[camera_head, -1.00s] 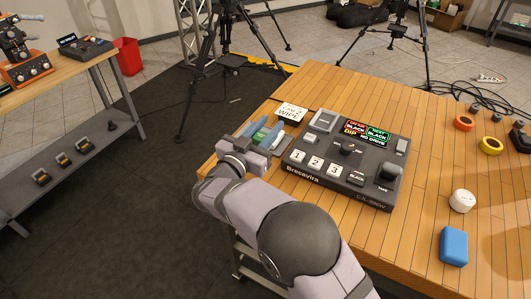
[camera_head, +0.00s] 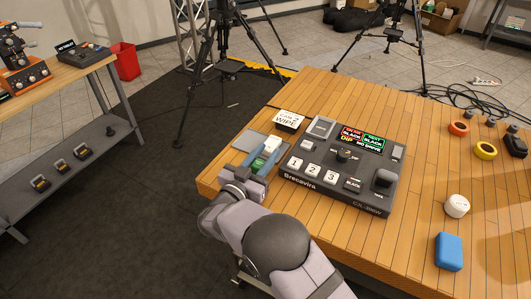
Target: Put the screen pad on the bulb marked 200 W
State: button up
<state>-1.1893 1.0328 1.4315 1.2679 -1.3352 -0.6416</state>
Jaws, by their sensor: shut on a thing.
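My gripper (camera_head: 262,163) is low over the near left part of the wooden table, left of the switcher console. No bulb marked 200 W can be made out in this view.
The dark switcher console (camera_head: 341,170) stands just right of my gripper. A "CAM 2 WIPE" card (camera_head: 289,119) is behind it. A blue box (camera_head: 449,251), a white round thing (camera_head: 457,205) and orange (camera_head: 459,129) and yellow (camera_head: 485,150) rolls are to the right.

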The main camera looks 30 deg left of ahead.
aim_at(255, 169)
jog(key=shift+f, duration=0.15)
jog(key=o, duration=1)
jog(key=shift+o, duration=0.2)
jog(key=s+b, duration=0.2)
jog(key=s, duration=0.3)
jog(key=shift+s+f+b, duration=0.15)
jog(key=shift+s+b, duration=0.25)
jog(key=shift+s, duration=0.75)
jog(key=shift+c, duration=1.1)
